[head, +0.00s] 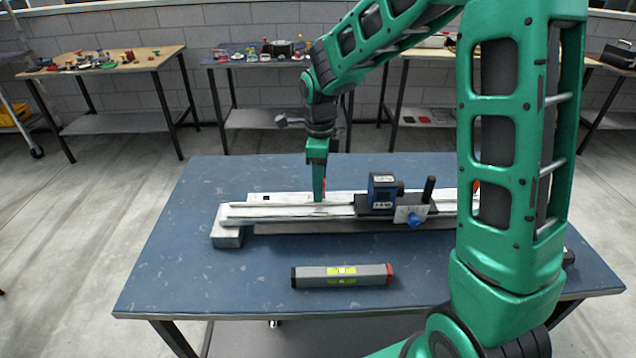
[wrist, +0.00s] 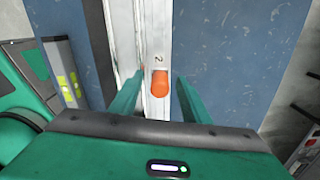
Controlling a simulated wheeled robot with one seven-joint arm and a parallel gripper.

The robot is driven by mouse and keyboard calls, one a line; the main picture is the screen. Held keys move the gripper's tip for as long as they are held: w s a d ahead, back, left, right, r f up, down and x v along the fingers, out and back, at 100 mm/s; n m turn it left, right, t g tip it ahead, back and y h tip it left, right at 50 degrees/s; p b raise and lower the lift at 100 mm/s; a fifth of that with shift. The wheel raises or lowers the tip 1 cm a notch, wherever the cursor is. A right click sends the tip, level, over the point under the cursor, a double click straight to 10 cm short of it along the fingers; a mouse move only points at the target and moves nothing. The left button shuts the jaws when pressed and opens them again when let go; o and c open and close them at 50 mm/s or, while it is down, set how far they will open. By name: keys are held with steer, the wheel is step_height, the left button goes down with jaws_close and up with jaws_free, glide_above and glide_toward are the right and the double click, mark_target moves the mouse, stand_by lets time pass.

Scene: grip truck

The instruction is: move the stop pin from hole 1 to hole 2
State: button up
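The orange stop pin (wrist: 160,84) stands in the pale rail (wrist: 150,20), right by the printed number 2 (wrist: 158,58). The hole under it is hidden. My gripper (wrist: 160,80) is open, with one green finger on each side of the pin and visible gaps to it. In the head view my gripper (head: 319,195) points straight down at the rail (head: 285,211), and only a sliver of orange shows beside the fingers. Hole 1 cannot be made out in either view.
A carriage with a dark blue box (head: 383,190), a black upright handle (head: 428,189) and a blue knob (head: 414,220) sits on the rail to the right. A grey spirit level (head: 342,275) lies in front on the blue table (head: 180,270). The table's left side is clear.

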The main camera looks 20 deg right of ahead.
step_height(320, 180, up, 11)
steer(key=shift+f, duration=0.15)
stand_by(0.4)
stand_by(0.4)
steer(key=s+d+n, duration=0.8)
steer(key=s+d, duration=0.5)
steer(key=s, duration=0.2)
steer(key=s+d+f+n, duration=0.1)
steer(key=s+n, duration=0.3)
steer(key=s, duration=0.4)
steer(key=s+d+f+n, duration=0.2)
steer(key=s+n, duration=0.3)
steer(key=s, duration=0.3)
steer(key=shift+s+d, duration=0.25)
steer(key=shift+d, duration=0.4)
steer(key=shift+f, duration=0.1)
